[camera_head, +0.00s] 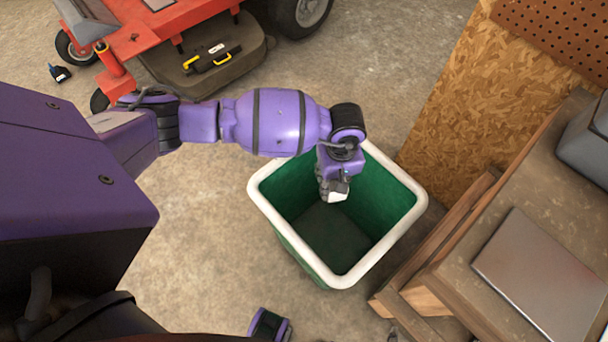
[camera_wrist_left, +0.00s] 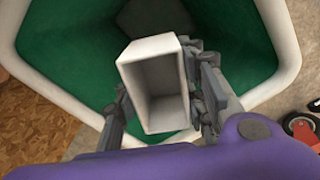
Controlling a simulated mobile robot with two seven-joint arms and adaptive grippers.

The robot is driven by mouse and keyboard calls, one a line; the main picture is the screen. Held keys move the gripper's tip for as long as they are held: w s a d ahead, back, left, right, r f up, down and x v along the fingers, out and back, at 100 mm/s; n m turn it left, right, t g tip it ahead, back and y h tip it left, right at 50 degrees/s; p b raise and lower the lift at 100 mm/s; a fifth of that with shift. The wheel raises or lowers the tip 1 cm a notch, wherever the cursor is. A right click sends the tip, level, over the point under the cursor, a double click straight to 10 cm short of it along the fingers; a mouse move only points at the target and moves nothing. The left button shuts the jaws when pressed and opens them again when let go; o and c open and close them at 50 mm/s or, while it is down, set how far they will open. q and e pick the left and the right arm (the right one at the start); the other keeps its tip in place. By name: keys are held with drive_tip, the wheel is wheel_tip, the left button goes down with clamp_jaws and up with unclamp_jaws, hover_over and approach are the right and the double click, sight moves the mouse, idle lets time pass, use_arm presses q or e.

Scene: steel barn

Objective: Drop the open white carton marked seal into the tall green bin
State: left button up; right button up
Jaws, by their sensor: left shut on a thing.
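The tall green bin (camera_head: 385,215) with a thick white rim stands on the concrete floor right of centre in the head view. It also fills the back of the left wrist view (camera_wrist_left: 85,50). My left gripper (camera_head: 333,190) reaches over the bin's opening. It is shut on the open white carton (camera_head: 339,195), which shows only as a small white patch there. In the left wrist view the carton (camera_wrist_left: 155,85) sits between the fingers, its open top toward the camera and its inside empty. No seal mark is visible. My right gripper cannot be made out.
A wooden workbench (camera_head: 470,300) with a flat metal sheet (camera_head: 540,275) stands right of the bin. A chipboard panel (camera_head: 460,110) rises behind it.

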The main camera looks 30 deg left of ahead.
use_arm(q)
drive_tip(key=o, duration=1)
drive_tip(key=shift+w+d+r, duration=0.1)
drive_tip(key=shift+w+r, duration=0.05)
drive_tip(key=shift+r, duration=0.05)
wheel_tip(320, 180, up, 12)
drive_tip(key=shift+f, duration=0.1)
